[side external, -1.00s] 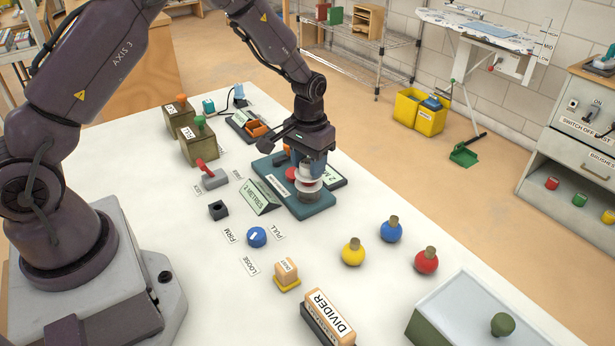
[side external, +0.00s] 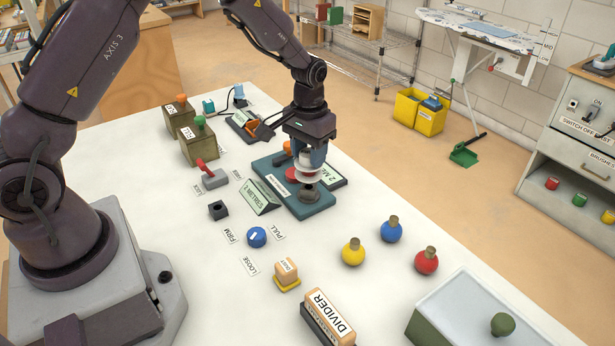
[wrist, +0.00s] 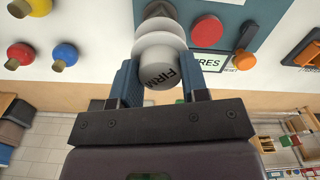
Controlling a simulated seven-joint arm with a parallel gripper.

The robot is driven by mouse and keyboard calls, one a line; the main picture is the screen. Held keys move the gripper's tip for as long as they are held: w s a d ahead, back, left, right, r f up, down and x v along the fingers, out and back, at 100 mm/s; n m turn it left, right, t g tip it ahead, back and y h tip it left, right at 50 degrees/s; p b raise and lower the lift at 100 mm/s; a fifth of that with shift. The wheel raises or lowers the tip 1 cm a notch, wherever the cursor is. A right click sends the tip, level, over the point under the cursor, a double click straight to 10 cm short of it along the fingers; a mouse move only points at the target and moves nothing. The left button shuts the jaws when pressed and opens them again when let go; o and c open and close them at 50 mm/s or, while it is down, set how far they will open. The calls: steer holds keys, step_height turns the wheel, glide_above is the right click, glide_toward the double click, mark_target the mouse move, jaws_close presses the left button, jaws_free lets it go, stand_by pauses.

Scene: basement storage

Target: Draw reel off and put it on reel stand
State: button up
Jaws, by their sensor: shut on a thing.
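My gripper (side external: 312,157) is shut on a white flanged reel (side external: 308,176) and holds it upright above the teal base plate (side external: 278,170). The reel also shows in the wrist view (wrist: 158,44), with a pale cylinder on its near end marked FIRM between the blue fingers. Below the reel, a dark round mount (side external: 313,194) stands on the front end of the base plate. Whether the reel's underside still touches the mount is hard to tell. I cannot tell which thing is the reel stand.
The base plate also carries a red button (wrist: 207,29) and an orange knob (wrist: 243,60). Yellow, blue and red bulbs stand right, with clear table between.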

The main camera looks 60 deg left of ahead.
steer(key=shift+r, duration=0.55)
steer(key=shift+a+r, duration=0.15)
steer(key=shift+a, duration=0.25)
steer(key=s+a+r+n, duration=0.1)
steer(key=s+a, duration=0.2)
steer(key=s, duration=0.6)
steer(key=s+a+r+n, duration=0.1)
steer(key=s+a, duration=0.3)
steer(key=s, duration=0.5)
steer(key=shift+s+n, duration=0.25)
steer(key=shift+n, duration=0.25)
steer(key=shift+a+f, duration=0.1)
steer(key=shift+f, duration=0.1)
